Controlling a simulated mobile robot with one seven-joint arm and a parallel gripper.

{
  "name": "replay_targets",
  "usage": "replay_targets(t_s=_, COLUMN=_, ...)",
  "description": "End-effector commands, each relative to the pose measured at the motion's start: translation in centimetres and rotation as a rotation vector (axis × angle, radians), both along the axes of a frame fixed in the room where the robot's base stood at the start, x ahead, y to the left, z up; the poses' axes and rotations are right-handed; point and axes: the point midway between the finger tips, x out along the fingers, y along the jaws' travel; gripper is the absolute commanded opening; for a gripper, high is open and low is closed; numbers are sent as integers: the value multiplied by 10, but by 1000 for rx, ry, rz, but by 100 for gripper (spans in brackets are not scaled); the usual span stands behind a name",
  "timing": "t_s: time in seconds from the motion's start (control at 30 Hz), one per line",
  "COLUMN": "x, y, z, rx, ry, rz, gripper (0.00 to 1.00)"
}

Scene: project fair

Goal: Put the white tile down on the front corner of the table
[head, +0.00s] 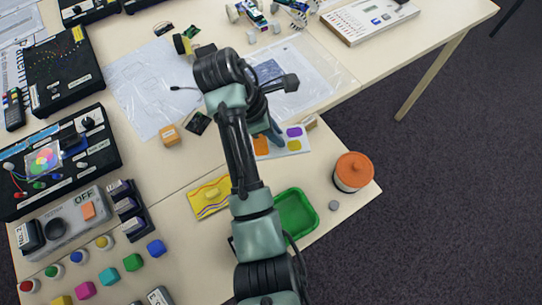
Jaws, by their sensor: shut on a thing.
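My gripper (274,132) is over the right part of the table, mostly behind my own arm, pointing down. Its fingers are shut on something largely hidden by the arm. A white flat piece (302,149) with orange, purple and yellow patches shows directly at and under the fingertips. I cannot tell whether this is the white tile in my grip or a separate card lying on the table. The pale wooden table (345,207) has a corner at the right, beyond an orange-lidded jar (352,172).
A green tray (297,212) and a small grey disc (333,206) are near the right edge. A yellow patterned card (209,197) lies left of my arm. Black boxes, a grey switch panel (66,224) and coloured cubes fill the left.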

Motion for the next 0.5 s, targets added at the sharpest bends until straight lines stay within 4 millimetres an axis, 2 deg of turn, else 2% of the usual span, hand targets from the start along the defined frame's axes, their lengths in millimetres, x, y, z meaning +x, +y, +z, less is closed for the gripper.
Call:
replay_targets(t_s=0.1, x=-2, y=0, z=-24, rx=0, ry=6, rz=0, gripper=0)
replay_targets(t_s=0.2, x=-2, y=0, z=-40, rx=0, ry=5, rz=0, gripper=0)
replay_targets(t_s=0.37, x=-1, y=0, z=-54, rx=-1, ry=2, rz=0, gripper=0)
replay_targets(t_s=0.5, x=-2, y=0, z=-76, rx=0, ry=5, rz=1, gripper=0)
